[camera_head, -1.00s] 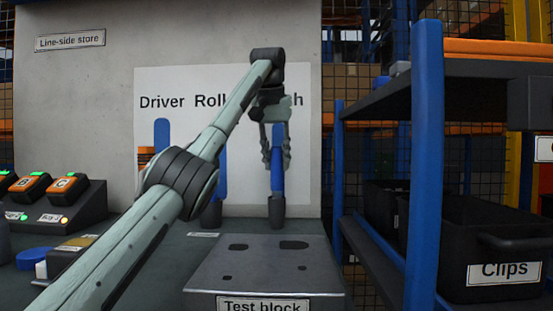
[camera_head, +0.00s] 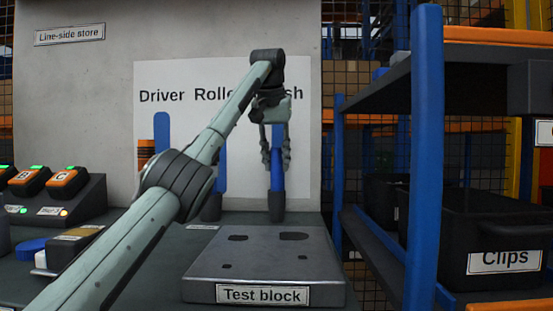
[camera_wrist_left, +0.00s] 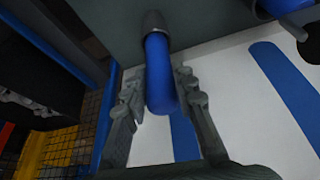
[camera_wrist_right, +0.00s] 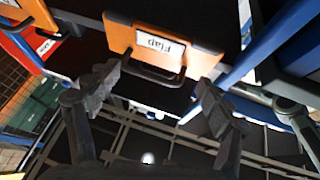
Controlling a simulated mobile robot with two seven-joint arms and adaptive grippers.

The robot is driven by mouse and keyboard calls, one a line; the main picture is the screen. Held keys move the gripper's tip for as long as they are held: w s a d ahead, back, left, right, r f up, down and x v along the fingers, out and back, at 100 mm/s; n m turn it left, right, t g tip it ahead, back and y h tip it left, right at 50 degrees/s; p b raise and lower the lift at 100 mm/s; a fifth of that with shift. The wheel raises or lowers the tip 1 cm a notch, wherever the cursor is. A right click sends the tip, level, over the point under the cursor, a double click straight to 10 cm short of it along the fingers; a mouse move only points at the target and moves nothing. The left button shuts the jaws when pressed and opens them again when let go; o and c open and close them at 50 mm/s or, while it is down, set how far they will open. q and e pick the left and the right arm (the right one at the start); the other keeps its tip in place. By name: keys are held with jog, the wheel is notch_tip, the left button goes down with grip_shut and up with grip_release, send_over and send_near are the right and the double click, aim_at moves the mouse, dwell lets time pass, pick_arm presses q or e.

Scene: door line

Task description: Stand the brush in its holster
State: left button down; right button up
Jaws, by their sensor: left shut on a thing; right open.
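The brush (camera_head: 277,173) shows as an upright blue handle in front of the white tool board. Its lower end meets a dark round holster cup (camera_head: 276,207); the bristle end is hidden. My left gripper (camera_head: 276,155) is shut on the handle from above. In the left wrist view the blue brush handle (camera_wrist_left: 160,75) lies between the two fingers (camera_wrist_left: 160,98), with the dark cup (camera_wrist_left: 153,24) at its end. I cannot tell how deep the brush sits in the cup. My right gripper (camera_wrist_right: 156,97) is open and empty.
Another dark cup (camera_head: 211,207) stands just left. A grey test block (camera_head: 262,262) lies in front on the bench. A blue-posted shelf (camera_head: 425,160) with a Clips bin (camera_head: 480,240) stands at right. An orange-fronted Flap bin (camera_wrist_right: 160,47) is near my right gripper.

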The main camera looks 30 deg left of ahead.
pick_arm(q)
jog(key=shift+f, duration=0.3)
pick_arm(e)
jog(key=shift+d, duration=0.15)
pick_arm(q)
jog(key=shift+f+b, duration=0.25)
jog(key=shift+b, duration=0.05)
jog(key=shift+f, duration=0.2)
jog(key=c, duration=1.1)
grip_release()
jog(key=shift+c, duration=0.2)
pick_arm(e)
jog(key=shift+s+d+r+t, duration=0.2)
jog(key=shift+s+r+t, duration=0.3)
jog(key=shift+r+t, duration=0.25)
pick_arm(q)
jog(key=shift+r, duration=0.1)
pick_arm(e)
jog(key=shift+f, duration=0.1)
pick_arm(q)
jog(key=v, duration=1.2)
jog(key=shift+s+d, duration=0.1)
